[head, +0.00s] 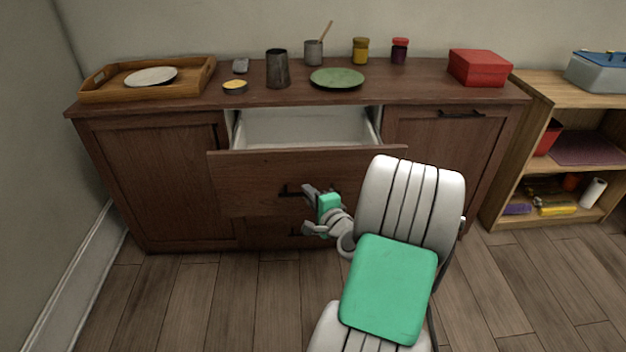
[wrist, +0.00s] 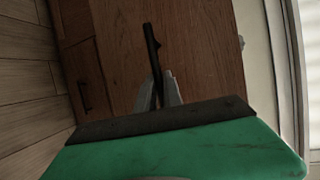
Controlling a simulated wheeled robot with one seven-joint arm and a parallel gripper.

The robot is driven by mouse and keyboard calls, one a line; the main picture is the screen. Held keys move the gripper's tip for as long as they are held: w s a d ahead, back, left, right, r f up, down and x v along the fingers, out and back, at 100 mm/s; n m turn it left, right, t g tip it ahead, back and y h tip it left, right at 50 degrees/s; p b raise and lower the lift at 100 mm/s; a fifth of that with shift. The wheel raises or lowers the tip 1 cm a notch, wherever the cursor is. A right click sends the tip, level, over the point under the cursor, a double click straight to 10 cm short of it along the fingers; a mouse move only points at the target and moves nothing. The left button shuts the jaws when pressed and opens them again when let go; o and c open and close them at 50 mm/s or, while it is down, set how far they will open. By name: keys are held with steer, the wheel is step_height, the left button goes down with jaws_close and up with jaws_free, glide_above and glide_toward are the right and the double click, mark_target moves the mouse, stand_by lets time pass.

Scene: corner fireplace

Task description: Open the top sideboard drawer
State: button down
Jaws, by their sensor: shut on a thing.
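The top drawer (head: 235,180) of the dark wood sideboard (head: 160,160) is pulled out, and its white empty inside shows behind the front panel. The drawer front also fills the middle of the wrist view (wrist: 205,50). Its dark bar handle (head: 290,190) shows in the wrist view too (wrist: 151,45). My gripper (head: 308,208) is at the drawer front, shut on the handle. In the wrist view its fingers (wrist: 158,92) close around the bar's near end. My arm hides part of the sideboard's right side in the head view.
On the sideboard top are a wooden tray (head: 195,75) with a plate, a metal cup (head: 277,68), a green plate (head: 337,78), jars and a red box (head: 477,67). A low shelf (head: 545,90) stands at right. The floor in front is clear at left.

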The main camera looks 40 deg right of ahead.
steer(key=shift+s+a, duration=1.3)
steer(key=shift+s, duration=0.3)
steer(key=c, duration=1.5)
jaws_free()
steer(key=shift+d, duration=0.1)
steer(key=p+v, duration=0.1)
steer(key=v, duration=0.7)
